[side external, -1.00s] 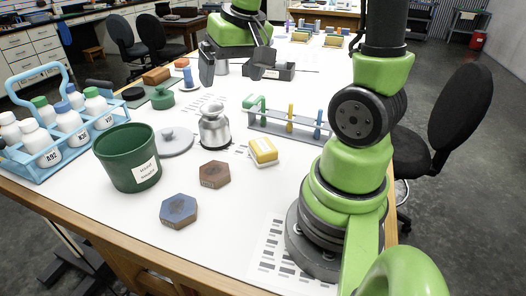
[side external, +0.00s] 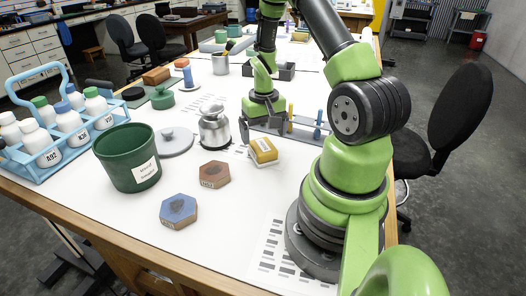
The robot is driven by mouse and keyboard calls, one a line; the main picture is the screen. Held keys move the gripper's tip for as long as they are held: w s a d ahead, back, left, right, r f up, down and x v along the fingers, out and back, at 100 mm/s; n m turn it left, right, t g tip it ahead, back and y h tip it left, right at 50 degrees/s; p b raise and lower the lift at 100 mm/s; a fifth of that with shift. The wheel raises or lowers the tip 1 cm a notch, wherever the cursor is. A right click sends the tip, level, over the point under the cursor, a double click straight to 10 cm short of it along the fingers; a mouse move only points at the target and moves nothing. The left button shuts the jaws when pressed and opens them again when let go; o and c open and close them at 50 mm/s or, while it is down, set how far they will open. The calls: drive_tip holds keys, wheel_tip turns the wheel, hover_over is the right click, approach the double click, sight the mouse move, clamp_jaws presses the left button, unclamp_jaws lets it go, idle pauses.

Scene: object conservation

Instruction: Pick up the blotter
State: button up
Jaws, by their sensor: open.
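No item is plainly marked as the blotter. The likeliest one is the small green block-like piece at the left end of the test-tube rack, seen in the earlier view; it is now mostly or wholly hidden by my gripper. My gripper (side external: 262,118) points down over that spot, with its fingers apart. Whether the fingers touch the piece or stand around it cannot be told.
A blue-grey tube rack (side external: 302,132) stands right beside my gripper. A metal flask (side external: 214,130) is close on its left and a yellow block (side external: 263,150) in front. Hexagonal blocks, brown (side external: 214,174) and blue (side external: 179,211), and a green bucket (side external: 128,160) lie nearer the camera.

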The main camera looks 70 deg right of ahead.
sight(262, 143)
drive_tip(key=f, duration=0.4)
drive_tip(key=shift+w+a+f, duration=0.15)
drive_tip(key=shift+w+f, duration=0.1)
drive_tip(key=shift+w, duration=0.05)
drive_tip(key=c, duration=1)
drive_tip(key=shift+c, duration=0.2)
